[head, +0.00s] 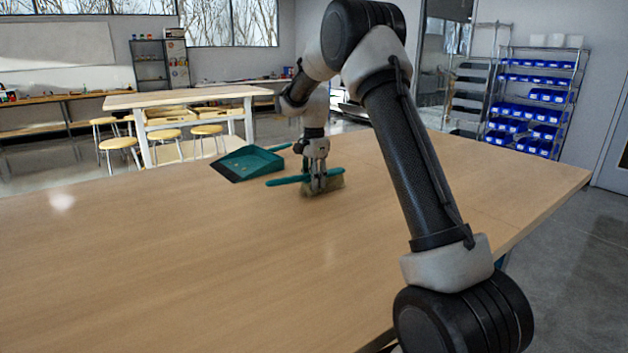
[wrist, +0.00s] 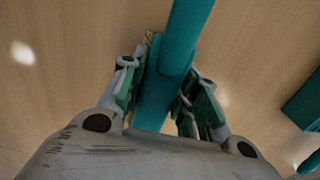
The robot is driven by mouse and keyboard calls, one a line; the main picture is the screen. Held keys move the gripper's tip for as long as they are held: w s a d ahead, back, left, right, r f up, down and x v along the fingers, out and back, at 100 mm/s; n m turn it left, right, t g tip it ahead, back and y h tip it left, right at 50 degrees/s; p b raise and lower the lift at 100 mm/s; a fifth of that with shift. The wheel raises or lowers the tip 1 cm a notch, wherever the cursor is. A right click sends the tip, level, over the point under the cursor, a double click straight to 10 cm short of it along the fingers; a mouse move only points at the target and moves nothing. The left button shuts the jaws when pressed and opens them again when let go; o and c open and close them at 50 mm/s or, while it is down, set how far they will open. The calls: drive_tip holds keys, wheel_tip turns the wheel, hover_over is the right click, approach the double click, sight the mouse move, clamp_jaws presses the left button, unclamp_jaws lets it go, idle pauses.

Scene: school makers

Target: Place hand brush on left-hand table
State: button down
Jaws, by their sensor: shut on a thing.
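The hand brush (head: 287,181) has a teal handle and back with tan bristles. In the head view it is at the far part of the near wooden table (head: 150,262), handle pointing left. My gripper (head: 317,180) comes down from above and is shut on it. In the wrist view the brush's teal body (wrist: 165,75) lies between the two fingers of my gripper (wrist: 162,95). Its bristles face down; I cannot tell whether they touch the table top. A second table (head: 180,98) with a pale top and white legs stands farther back on the left.
A teal dustpan (head: 247,163) lies on the near table just left of the brush; its edge shows in the wrist view (wrist: 303,103). Several stools (head: 122,143) stand by the far table. A shelf with blue bins (head: 532,110) is at the right. The near table's left part is clear.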

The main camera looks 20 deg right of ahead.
drive_tip(key=shift+f, duration=0.25)
drive_tip(key=shift+s+f, duration=0.1)
drive_tip(key=shift+f, duration=0.35)
drive_tip(key=c, duration=1.5)
unclamp_jaws()
drive_tip(key=o, duration=0.3)
drive_tip(key=shift+f, duration=0.15)
drive_tip(key=shift+o, duration=0.6)
drive_tip(key=shift+r, duration=0.2)
